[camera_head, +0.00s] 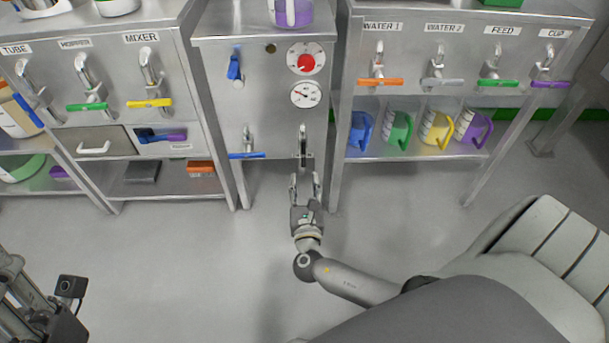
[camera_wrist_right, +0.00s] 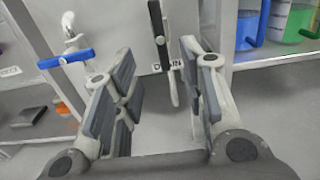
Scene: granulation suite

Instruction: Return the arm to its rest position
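My right arm (camera_head: 350,280) reaches from the lower right toward the middle cabinet (camera_head: 262,105). My right gripper (camera_head: 304,182) is open and empty in front of the cabinet's lower edge, just below a valve with a black upright handle (camera_head: 303,150). In the right wrist view the two fingers (camera_wrist_right: 160,95) stand wide apart. The black handle (camera_wrist_right: 158,25) shows beyond them, apart from both, with a partly hidden DRAIN label below it. My left arm (camera_head: 25,300) shows only in part at the lower left, and its finger opening cannot be made out.
A blue-handled valve (camera_head: 247,150) sits left of the black one. Valves with coloured handles line the left (camera_head: 90,95) and right (camera_head: 440,75) cabinets. Several coloured jugs (camera_head: 398,130) stand on the right shelf. The grey floor (camera_head: 200,270) in front is clear.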

